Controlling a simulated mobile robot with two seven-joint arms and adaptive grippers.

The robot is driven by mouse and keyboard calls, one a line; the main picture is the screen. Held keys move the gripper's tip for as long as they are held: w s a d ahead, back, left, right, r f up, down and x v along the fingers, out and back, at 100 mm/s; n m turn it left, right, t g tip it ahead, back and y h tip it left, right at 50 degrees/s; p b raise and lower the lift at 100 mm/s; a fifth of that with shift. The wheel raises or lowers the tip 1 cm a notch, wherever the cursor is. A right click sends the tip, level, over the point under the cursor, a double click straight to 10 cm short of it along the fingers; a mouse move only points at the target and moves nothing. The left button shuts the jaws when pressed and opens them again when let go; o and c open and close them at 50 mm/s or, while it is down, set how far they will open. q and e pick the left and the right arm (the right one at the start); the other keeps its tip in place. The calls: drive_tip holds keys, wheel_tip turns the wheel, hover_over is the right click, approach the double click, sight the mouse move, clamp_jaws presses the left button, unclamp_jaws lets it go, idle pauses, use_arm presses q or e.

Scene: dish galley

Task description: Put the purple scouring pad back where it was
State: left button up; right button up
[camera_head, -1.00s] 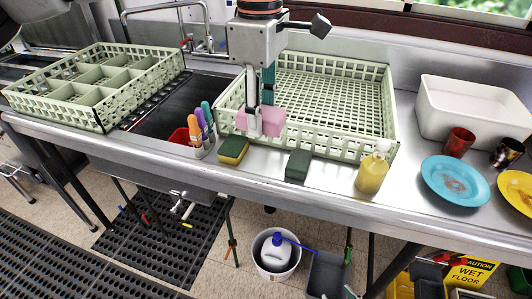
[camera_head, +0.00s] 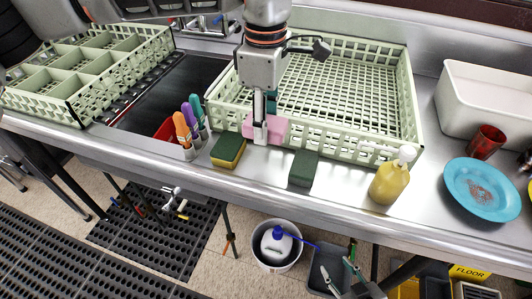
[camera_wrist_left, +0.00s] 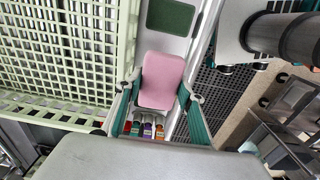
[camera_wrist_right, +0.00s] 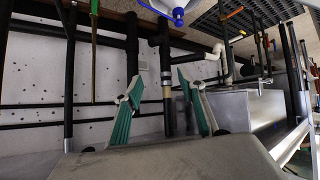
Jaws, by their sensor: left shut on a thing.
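The scouring pad (camera_head: 277,129), pinkish purple, is held upright between the fingers of my left gripper (camera_head: 264,132). In the left wrist view the pad (camera_wrist_left: 161,80) sits between both teal fingers. It is in front of the pale green rack's near wall, over the counter strip between a yellow-green sponge (camera_head: 228,151) and a dark green pad (camera_head: 303,168). I cannot tell whether it touches the counter. My right gripper (camera_wrist_right: 163,98) is open and empty in the right wrist view, with pipes behind it.
The pale green rack (camera_head: 405,95) stands behind. Several markers (camera_head: 183,135) stand left of the sponge by the sink. A yellow soap bottle (camera_head: 389,182) and a blue plate (camera_head: 481,189) are to the right. The counter's front edge is close.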

sight(266, 163)
use_arm(q)
wheel_tip(266, 163, down, 10)
drive_tip(key=shift+r, duration=0.2)
drive_tip(key=shift+f, duration=0.1)
idle(0.3)
drive_tip(key=o, duration=0.8)
wheel_tip(266, 163, up, 12)
drive_tip(key=shift+r, duration=0.15)
idle(0.4)
